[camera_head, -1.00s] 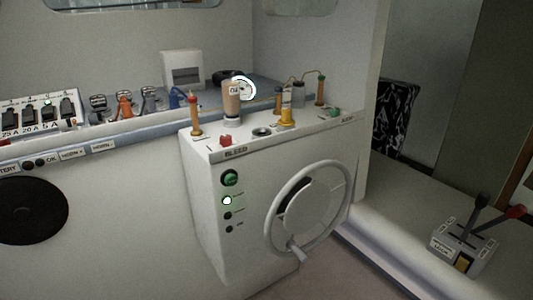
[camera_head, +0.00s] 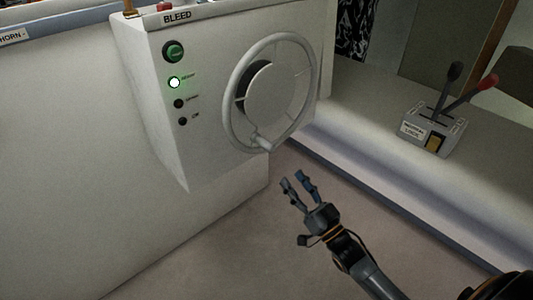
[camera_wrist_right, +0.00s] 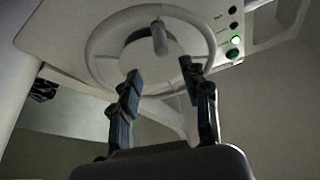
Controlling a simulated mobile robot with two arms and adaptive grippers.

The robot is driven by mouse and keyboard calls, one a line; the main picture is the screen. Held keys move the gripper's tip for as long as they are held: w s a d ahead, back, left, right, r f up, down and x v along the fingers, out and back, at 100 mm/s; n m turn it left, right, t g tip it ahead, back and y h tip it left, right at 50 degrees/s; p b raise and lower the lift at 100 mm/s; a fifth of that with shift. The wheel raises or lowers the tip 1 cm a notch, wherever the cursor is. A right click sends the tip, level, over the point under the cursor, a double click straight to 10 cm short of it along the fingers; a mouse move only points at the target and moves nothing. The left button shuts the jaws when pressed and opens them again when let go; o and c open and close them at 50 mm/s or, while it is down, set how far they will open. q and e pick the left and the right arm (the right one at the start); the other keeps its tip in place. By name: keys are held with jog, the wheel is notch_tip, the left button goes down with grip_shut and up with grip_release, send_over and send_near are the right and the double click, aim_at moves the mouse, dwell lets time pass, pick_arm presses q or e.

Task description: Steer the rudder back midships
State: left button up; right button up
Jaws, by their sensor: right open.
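The steering wheel (camera_head: 236,116) is a pale grey ring on the front of a white console, with a round hub inside it. A short knob handle (camera_head: 264,143) sticks out from the lower part of its rim. My right gripper (camera_head: 297,181) is open and empty, below and to the right of the wheel in the head view, apart from it. In the right wrist view the wheel (camera_wrist_right: 211,45) and its knob (camera_wrist_right: 160,38) show beyond the two open fingers (camera_wrist_right: 160,82). The rudder itself is not in view. My left gripper is not in view.
The console (camera_head: 165,130) has a green button (camera_head: 173,51), a lit green lamp (camera_head: 174,83) and two dark indicators. A throttle box (camera_head: 427,132) with a black and a red lever stands on the ledge at right. The floor (camera_head: 230,250) below the console is clear.

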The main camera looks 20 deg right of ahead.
aim_at(262, 138)
jog(key=x, duration=1.3)
jog(key=shift+w+a+r, duration=0.2)
jog(key=shift+w, duration=0.1)
grip_shut()
